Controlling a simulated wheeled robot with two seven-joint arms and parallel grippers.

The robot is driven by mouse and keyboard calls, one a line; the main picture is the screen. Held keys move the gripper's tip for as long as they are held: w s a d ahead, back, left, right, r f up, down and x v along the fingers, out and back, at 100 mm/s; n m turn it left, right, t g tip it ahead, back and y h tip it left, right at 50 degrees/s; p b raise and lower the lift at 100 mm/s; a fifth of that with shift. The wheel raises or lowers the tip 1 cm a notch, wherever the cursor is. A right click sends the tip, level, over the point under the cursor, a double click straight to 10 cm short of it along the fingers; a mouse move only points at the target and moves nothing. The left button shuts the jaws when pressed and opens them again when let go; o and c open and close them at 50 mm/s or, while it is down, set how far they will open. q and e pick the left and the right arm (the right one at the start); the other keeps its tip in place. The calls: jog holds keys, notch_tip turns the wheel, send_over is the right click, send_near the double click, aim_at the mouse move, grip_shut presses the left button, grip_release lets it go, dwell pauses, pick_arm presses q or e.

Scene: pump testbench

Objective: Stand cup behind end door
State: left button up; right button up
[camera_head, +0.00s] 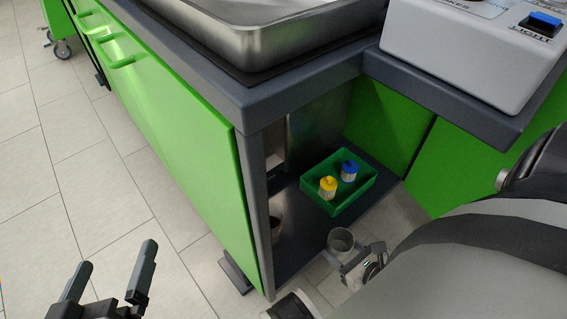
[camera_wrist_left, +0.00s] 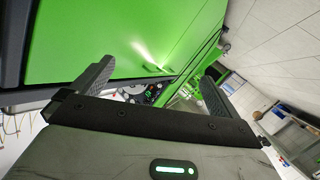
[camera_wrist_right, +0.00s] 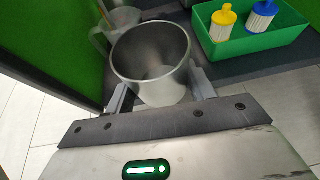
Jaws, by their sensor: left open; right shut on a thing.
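A grey metal cup (camera_head: 341,239) is held at the open end of the bench, by the front edge of the low shelf (camera_head: 305,228). It also shows in the right wrist view (camera_wrist_right: 150,62), mouth up and empty, a little tilted. My right gripper (camera_head: 352,262) is shut on it, one finger on each side. I cannot tell whether the cup's base touches anything. The compartment behind the end opening is uncovered; I cannot tell which green panel is the end door. My left gripper (camera_head: 117,256) is open and empty, out left of the long green side panel (camera_head: 180,130).
A green tray (camera_head: 350,205) on the shelf holds a yellow-topped bottle (camera_head: 328,187) and a blue-topped bottle (camera_head: 349,170). A clear jug (camera_wrist_right: 100,38) stands at the shelf's left, partly hidden by the post (camera_head: 254,200). The worktop edge (camera_head: 290,100) overhangs the opening.

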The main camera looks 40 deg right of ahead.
jog(key=a+b+x, duration=0.2)
jog(key=b+x, duration=0.2)
jog(key=x, duration=0.6)
jog(key=b, duration=0.3)
send_over(298, 241)
jog(key=f, duration=0.5)
jog(key=shift+s+d, duration=0.15)
jog(key=shift+s, duration=0.2)
jog(key=shift+w+f, duration=0.1)
jog(key=shift+f, duration=0.05)
jog(key=f+b, duration=0.1)
jog(key=f, duration=0.1)
jog(key=f+b, duration=0.1)
jog(key=shift+w+f+b, duration=0.2)
jog(key=shift+w+b, duration=0.1)
jog(key=shift+b, duration=0.05)
pick_arm(q)
notch_tip(298, 241, up, 12)
jog(key=m+t+h, duration=0.5)
jog(key=m+h, duration=0.3)
jog(key=m, duration=0.2)
jog(key=shift+w+h, duration=0.25)
jog(key=shift+h, duration=0.15)
